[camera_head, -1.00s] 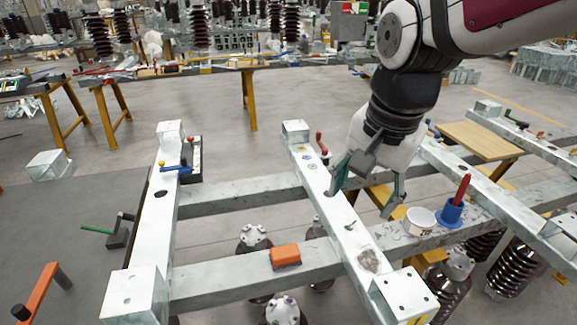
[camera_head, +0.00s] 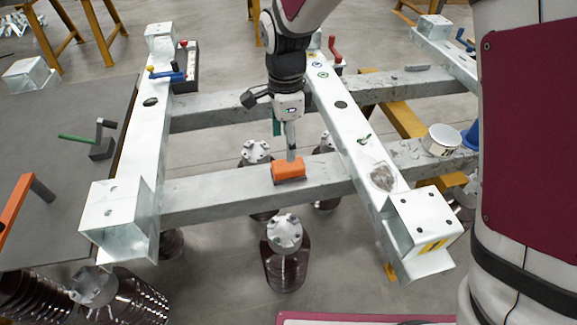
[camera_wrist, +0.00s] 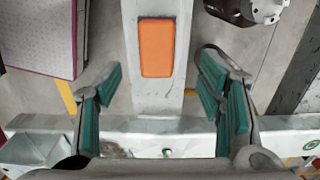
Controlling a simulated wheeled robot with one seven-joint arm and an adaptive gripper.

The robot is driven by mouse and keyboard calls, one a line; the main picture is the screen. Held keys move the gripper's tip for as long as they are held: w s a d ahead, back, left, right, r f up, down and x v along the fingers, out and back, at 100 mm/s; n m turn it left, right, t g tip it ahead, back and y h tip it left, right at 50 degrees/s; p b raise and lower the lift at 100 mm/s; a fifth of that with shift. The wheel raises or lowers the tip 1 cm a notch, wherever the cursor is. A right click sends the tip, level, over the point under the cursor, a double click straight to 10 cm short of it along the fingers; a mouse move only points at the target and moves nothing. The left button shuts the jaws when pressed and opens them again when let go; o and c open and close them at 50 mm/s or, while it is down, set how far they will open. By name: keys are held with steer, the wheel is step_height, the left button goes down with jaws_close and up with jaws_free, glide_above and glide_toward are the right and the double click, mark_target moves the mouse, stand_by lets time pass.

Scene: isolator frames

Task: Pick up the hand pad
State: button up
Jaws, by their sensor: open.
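The hand pad looks to be the orange block (camera_head: 288,169) lying on the front grey crossbeam of the metal frame. In the wrist view the orange block (camera_wrist: 157,47) lies lengthwise on the beam, ahead of the fingers and centred between them. My gripper (camera_head: 290,150) points down close above the block's far side in the head view. In the wrist view my gripper (camera_wrist: 160,90) has its two green-padded fingers wide apart with nothing between them. The head view does not show whether a finger touches the block.
A slanted white beam (camera_head: 340,104) runs just right of my gripper. A white cup (camera_head: 441,140) and a blue holder (camera_head: 470,135) stand on the crossbeam at right. A brown insulator (camera_head: 285,255) stands below the frame. The left crossbeam (camera_head: 215,198) is bare.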

mark_target(288, 164)
steer(key=f+b, duration=0.1)
steer(key=f, duration=0.7)
steer(key=shift+s+d+f+b, duration=0.15)
steer(key=shift+d+b, duration=0.05)
steer(key=shift+b, duration=0.15)
steer(key=shift+c, duration=0.3)
steer(key=c, duration=1.2)
